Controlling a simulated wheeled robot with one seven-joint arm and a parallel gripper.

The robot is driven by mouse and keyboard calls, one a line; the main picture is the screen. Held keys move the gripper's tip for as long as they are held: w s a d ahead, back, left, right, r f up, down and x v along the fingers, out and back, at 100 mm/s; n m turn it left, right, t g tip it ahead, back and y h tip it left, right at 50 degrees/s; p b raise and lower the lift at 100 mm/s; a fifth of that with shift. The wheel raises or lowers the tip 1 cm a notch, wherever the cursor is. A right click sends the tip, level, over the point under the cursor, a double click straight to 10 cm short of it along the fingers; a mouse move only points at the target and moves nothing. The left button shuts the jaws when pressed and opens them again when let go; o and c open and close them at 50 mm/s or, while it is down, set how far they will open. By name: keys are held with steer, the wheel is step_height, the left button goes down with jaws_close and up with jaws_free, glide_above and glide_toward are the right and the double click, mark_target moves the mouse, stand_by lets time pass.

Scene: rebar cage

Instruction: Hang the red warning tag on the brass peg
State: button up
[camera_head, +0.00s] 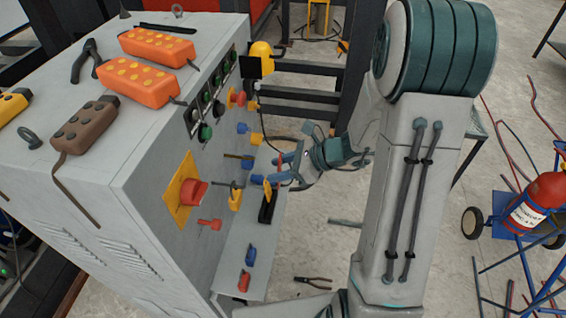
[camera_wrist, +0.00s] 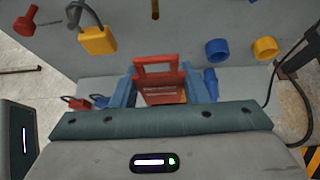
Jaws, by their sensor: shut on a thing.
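The red warning tag (camera_wrist: 160,86) sits between the blue fingers of my gripper (camera_wrist: 159,90), which is shut on it. The tag's upper part has a rectangular opening, and it faces the grey panel. The brass peg (camera_wrist: 155,10) sticks out of the panel at the top edge of the wrist view, above the tag and apart from it. In the head view my gripper (camera_head: 283,170) is to the right of the cabinet's side panel, and the brass peg (camera_head: 238,156) is on that panel. The tag is hard to make out there.
A yellow padlock (camera_wrist: 97,40) hangs left of the peg, and a red fitting (camera_wrist: 27,20) is further left. A blue socket (camera_wrist: 217,50) and a yellow socket (camera_wrist: 265,48) are to the right. A shelf (camera_head: 232,262) with padlocks lies below. Orange pendants (camera_head: 137,84) lie on the cabinet top.

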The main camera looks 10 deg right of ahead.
steer(key=w+a+f+b, duration=0.1)
steer(key=w+a, duration=0.2)
steer(key=a, duration=0.5)
steer(key=shift+a+b, duration=0.3)
steer(key=shift+b, duration=0.1)
stand_by(0.5)
steer(key=shift+f, duration=0.1)
stand_by(0.4)
steer(key=o, duration=1)
